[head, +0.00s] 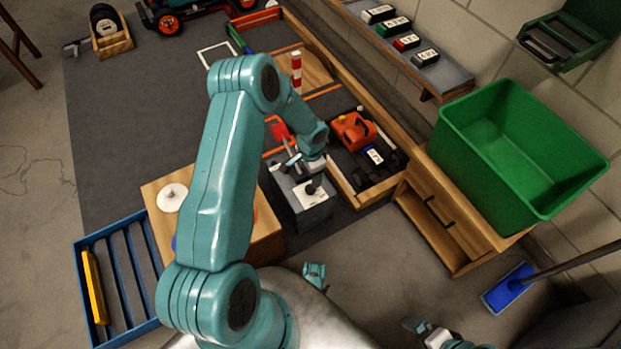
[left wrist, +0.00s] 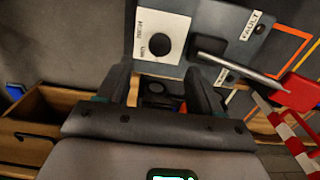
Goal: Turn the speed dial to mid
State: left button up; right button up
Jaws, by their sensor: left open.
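The grey control box (head: 303,205) stands in front of me, with a black round speed dial (head: 312,187) on its white plate. In the left wrist view the dial (left wrist: 158,44) sits on a white label plate (left wrist: 146,22); its small print is too blurred to read. A metal lever (left wrist: 235,65) with a red end is beside it, near a FAULT label. My left gripper (left wrist: 158,75) is open and empty, its fingertips just short of the dial and apart from it. In the head view my left gripper (head: 303,168) is over the box, partly hidden. My right gripper (head: 430,331) is at the bottom edge, unclear.
A wooden-edged track with an orange car (head: 354,131) lies behind the box. A green bin (head: 520,150) stands on a wooden cabinet at right. A wooden block (head: 160,188) and blue rack (head: 125,280) are at left. A red-white post (head: 296,70) stands farther back.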

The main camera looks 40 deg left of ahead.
pick_arm(q)
notch_tip(320, 180, up, 8)
jog(key=p, duration=0.2)
jog(key=shift+r, duration=0.15)
jog(key=s+d+f+n+h, duration=0.2)
jog(key=s+d, duration=0.5)
jog(key=d, duration=0.6)
jog(key=s+d+f+n+h, duration=0.25)
jog(key=s+d, duration=0.55)
jog(key=d, duration=0.5)
notch_tip(320, 180, up, 28)
jog(key=s+p, duration=0.1)
jog(key=p, duration=2.6)
jog(key=shift+r+n, duration=0.2)
jog(key=shift+n, duration=0.15)
